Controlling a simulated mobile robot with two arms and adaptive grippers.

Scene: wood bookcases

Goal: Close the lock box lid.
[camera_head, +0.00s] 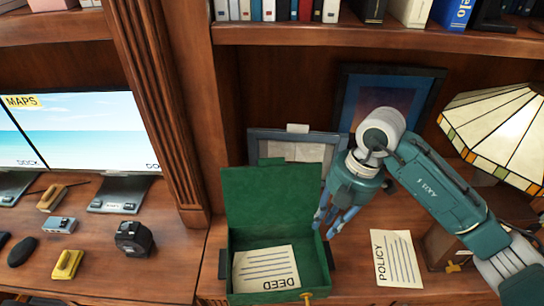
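The green lock box (322,272) stands on the wood desk in the camera_head view, with its lid (268,197) raised upright at the back. A paper marked DEED (266,270) lies inside. A small brass piece (307,298) shows at the box's front edge. My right gripper (333,218) points down beside the right edge of the lid, above the box's right rear side. Its blue fingers look spread apart with nothing between them. I cannot tell whether a finger touches the lid. My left gripper is not in view.
A paper marked POLICY (398,262) lies right of the box. Framed pictures (296,148) lean behind the lid. A stained-glass lamp (500,125) stands at right. A wooden pillar (165,110) separates the box from the left desk, which holds monitors (90,130) and small devices.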

